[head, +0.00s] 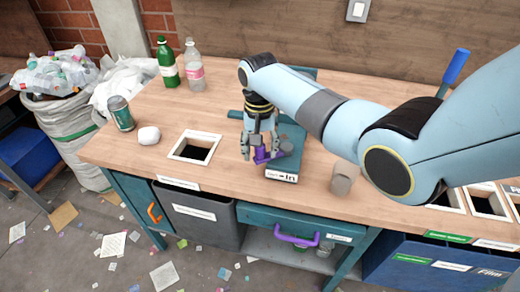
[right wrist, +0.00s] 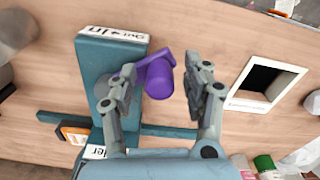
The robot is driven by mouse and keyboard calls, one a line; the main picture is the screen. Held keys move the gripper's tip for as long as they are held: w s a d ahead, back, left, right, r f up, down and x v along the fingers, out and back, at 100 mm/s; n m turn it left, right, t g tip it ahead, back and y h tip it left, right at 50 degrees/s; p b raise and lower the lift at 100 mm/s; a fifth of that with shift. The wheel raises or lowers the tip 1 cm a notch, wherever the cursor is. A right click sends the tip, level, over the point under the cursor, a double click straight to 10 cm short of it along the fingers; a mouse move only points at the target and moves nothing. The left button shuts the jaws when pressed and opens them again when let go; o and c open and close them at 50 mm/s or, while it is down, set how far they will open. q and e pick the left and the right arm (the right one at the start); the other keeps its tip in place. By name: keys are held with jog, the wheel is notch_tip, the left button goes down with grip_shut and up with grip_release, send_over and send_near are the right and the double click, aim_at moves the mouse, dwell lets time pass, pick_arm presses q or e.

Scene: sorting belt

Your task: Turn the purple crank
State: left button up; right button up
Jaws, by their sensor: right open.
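The purple crank (head: 268,154) sits on the side of a teal box (head: 291,146) with a white label on the wooden bench. It also shows in the right wrist view (right wrist: 159,80), where its purple handle lies between the two fingers. My right gripper (head: 259,150) reaches down over the crank from above. In the right wrist view its fingers (right wrist: 158,90) are spread, one on each side of the handle. I cannot tell whether either finger touches it. My left gripper is not in view.
A square opening (head: 195,147) is in the bench top left of the crank. A grey cup (head: 344,178) stands to the right of the teal box. A can (head: 120,113), a white lump (head: 149,135) and two bottles (head: 167,62) stand farther left.

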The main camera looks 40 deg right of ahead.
jog(key=shift+f, duration=0.25)
grip_shut()
dwell(0.3)
